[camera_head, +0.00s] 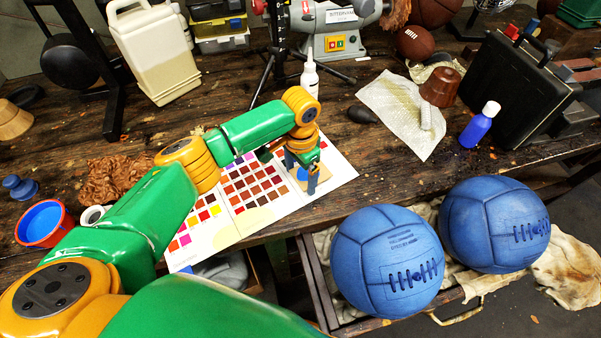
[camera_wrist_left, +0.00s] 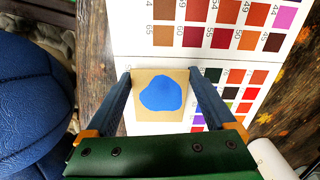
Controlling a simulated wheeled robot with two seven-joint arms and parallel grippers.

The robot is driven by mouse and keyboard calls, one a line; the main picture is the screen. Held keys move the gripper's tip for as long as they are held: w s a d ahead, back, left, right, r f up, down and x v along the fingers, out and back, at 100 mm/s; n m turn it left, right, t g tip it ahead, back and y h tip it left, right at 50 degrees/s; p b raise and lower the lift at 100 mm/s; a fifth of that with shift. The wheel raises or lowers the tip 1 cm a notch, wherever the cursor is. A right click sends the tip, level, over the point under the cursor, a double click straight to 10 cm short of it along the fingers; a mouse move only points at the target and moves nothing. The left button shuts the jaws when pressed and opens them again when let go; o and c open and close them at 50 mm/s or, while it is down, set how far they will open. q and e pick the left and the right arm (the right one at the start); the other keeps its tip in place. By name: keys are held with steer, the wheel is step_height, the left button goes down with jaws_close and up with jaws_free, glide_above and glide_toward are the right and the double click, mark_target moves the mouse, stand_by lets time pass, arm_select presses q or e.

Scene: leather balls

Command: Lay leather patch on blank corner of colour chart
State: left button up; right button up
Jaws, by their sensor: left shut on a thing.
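The leather patch (camera_wrist_left: 142,82) is a tan square with a blue blob in its middle; its edge also shows in the head view (camera_head: 325,181). My left gripper (camera_wrist_left: 160,78) is shut on the patch, one finger at each side edge. In the head view the left gripper (camera_head: 314,184) points down over the right part of the colour chart (camera_head: 341,169). The patch is over a white blank area of the chart, beside rows of colour squares. I cannot tell whether it touches the chart. My right gripper is not in view.
Two blue leather balls (camera_head: 387,262) (camera_head: 495,224) sit in front of the bench by an open drawer. A white bottle (camera_head: 310,76), a crumpled paper sheet (camera_head: 400,112) and a blue bottle (camera_head: 480,124) stand or lie behind and right. A red cup (camera_head: 43,224) is at left.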

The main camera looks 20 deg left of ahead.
mark_target(300, 179)
arm_select(q)
steer(key=o, duration=1.1)
step_height(300, 179, up, 12)
steer(key=shift+r+b, duration=0.2)
steer(key=shift+b, duration=0.15)
steer(key=shift+s+f, duration=0.1)
